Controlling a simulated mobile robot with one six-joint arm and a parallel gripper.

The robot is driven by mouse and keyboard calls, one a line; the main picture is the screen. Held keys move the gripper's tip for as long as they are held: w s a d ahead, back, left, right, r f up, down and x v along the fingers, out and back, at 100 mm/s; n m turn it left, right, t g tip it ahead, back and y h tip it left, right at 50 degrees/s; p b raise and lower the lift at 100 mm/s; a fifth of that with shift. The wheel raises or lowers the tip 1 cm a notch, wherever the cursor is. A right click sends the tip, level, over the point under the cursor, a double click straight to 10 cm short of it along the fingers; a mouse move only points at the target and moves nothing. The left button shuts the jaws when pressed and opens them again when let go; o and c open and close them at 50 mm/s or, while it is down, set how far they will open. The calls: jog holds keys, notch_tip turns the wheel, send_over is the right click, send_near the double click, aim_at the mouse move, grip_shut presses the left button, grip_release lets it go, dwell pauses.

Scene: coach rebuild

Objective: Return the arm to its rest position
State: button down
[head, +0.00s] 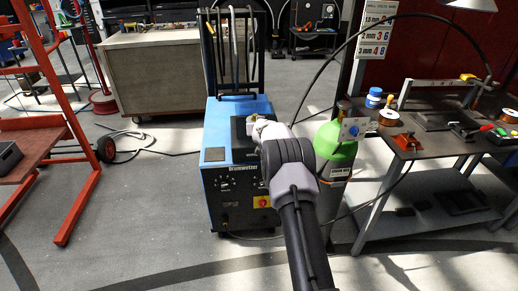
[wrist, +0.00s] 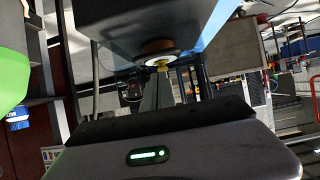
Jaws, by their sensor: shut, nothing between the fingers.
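My arm (head: 294,190) reaches forward from the bottom of the head view. Its end (head: 262,130) is in front of the top of a blue and black welding machine (head: 238,185); I cannot tell whether they touch. My gripper's fingers are hard to make out in the head view. In the wrist view my gripper (wrist: 157,90) is shut and empty, beyond a grey housing with a green light.
A green gas cylinder (head: 335,160) stands close right of my arm. A steel workbench (head: 440,140) with tools is farther right. A red rack (head: 55,150) stands left, with a hose and cables on the floor. Open floor (head: 150,220) lies between rack and welding machine.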

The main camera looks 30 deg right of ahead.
jog(key=s+a+f+b, duration=0.1)
jog(key=s+a+f, duration=0.3)
jog(key=s+f, duration=0.25)
jog(key=s+a+r+g+y, duration=0.1)
jog(key=s+a+r+y, duration=0.1)
jog(key=s+a+r, duration=0.65)
jog(key=s+a+r+g+y, duration=0.1)
jog(key=s+a+r, duration=0.4)
jog(key=a+r, duration=0.6)
jog(key=s+a+g+y, duration=0.1)
jog(key=s+a, duration=0.4)
jog(key=s, duration=0.6)
jog(key=s+a+g+y, duration=0.1)
jog(key=s+a, duration=0.4)
jog(key=s, duration=0.6)
jog(key=s+a+r+g+y, duration=0.1)
jog(key=s+a+y, duration=0.1)
jog(key=s+a, duration=0.4)
jog(key=s, duration=0.5)
jog(key=shift+n, duration=0.4)
